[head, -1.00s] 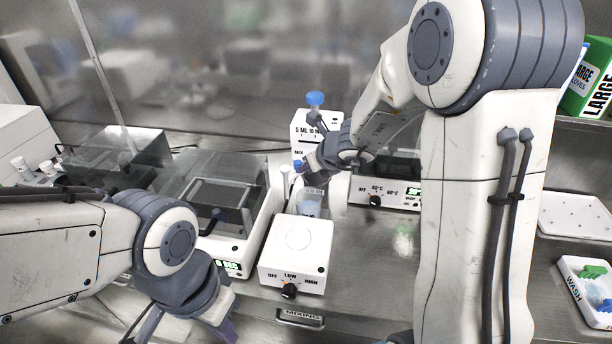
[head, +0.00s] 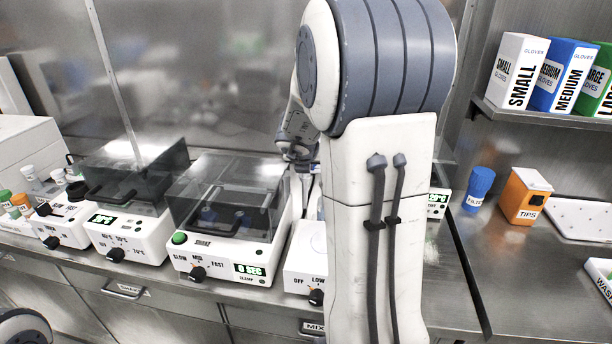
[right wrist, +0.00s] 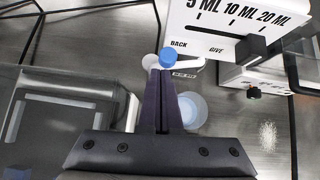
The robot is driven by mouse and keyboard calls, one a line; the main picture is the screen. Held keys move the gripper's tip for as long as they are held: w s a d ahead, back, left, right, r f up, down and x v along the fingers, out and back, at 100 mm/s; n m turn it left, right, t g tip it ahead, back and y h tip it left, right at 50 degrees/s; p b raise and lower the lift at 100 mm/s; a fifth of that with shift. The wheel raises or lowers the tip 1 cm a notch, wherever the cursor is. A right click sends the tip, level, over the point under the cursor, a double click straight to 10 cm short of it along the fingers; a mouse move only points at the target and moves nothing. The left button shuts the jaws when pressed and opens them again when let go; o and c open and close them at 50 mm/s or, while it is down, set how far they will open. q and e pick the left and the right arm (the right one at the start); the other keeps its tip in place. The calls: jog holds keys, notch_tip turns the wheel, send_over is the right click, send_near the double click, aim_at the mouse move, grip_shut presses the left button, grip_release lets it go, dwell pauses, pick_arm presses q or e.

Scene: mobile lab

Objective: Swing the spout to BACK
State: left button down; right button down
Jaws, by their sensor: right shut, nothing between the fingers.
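The white dispenser (right wrist: 230,25) fills the top of the right wrist view, with 5, 10 and 20 ML marks and a BACK label to the left of GIVE. A blue round tip (right wrist: 168,58), which appears to be the spout's end, sits just below BACK. My right gripper (right wrist: 164,76) is shut and empty, its fingertips right at the blue tip; whether they touch it I cannot tell. A pale blue round vessel (right wrist: 192,108) stands beside the fingers, partly covered. In the head view my right arm hides the dispenser. My left gripper is out of view.
A lidded shaker (head: 220,250) stands left of the white mixer box (head: 305,270), with a heater (head: 130,240) farther left. In the wrist view a clear lid (right wrist: 60,120) lies left of my fingers and a knobbed box (right wrist: 255,80) right. A filter (head: 480,185) and tips box (head: 525,195) stand right.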

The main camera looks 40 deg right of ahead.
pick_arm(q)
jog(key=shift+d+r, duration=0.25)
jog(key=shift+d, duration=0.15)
pick_arm(e)
jog(key=shift+s+d, duration=0.25)
jog(key=shift+d, duration=0.3)
jog(key=shift+s+d, duration=0.25)
jog(key=shift+d, duration=0.3)
